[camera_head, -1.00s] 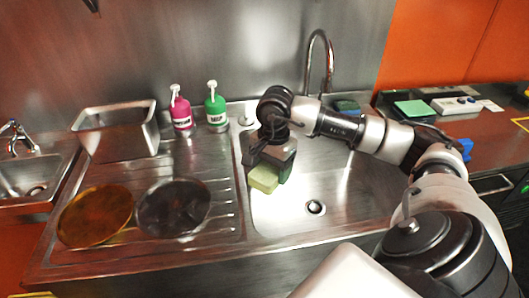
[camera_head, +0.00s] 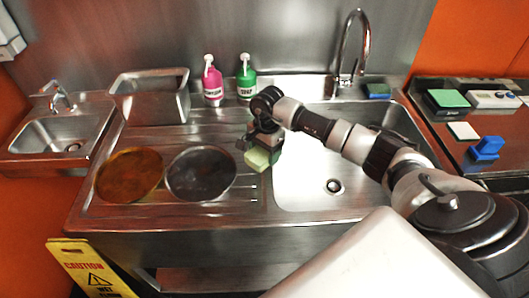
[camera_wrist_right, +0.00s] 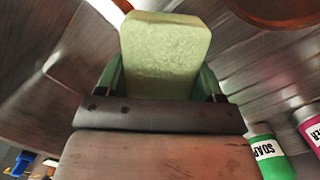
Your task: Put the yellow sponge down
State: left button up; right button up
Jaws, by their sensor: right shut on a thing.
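My right gripper (camera_head: 262,143) is shut on the yellow sponge (camera_head: 257,158), which looks pale yellow-green. It holds the sponge above the border between the ribbed drainboard (camera_head: 250,190) and the sink basin (camera_head: 310,185). In the right wrist view the sponge (camera_wrist_right: 165,55) sits between the two green fingers of the gripper (camera_wrist_right: 162,75) and sticks out beyond them. I cannot tell whether the sponge touches the steel below. My left gripper is not in view.
A brown round plate (camera_head: 130,174) and a dark one (camera_head: 201,173) lie on the drainboard. A pink bottle (camera_head: 212,82), a green soap bottle (camera_head: 246,78) and a steel tub (camera_head: 150,98) stand behind. The tap (camera_head: 353,50) rises at the back. A caution sign (camera_head: 88,268) stands at front left.

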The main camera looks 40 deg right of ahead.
jog(key=shift+f, duration=1)
jog(key=shift+f, duration=0.35)
jog(key=o, duration=0.8)
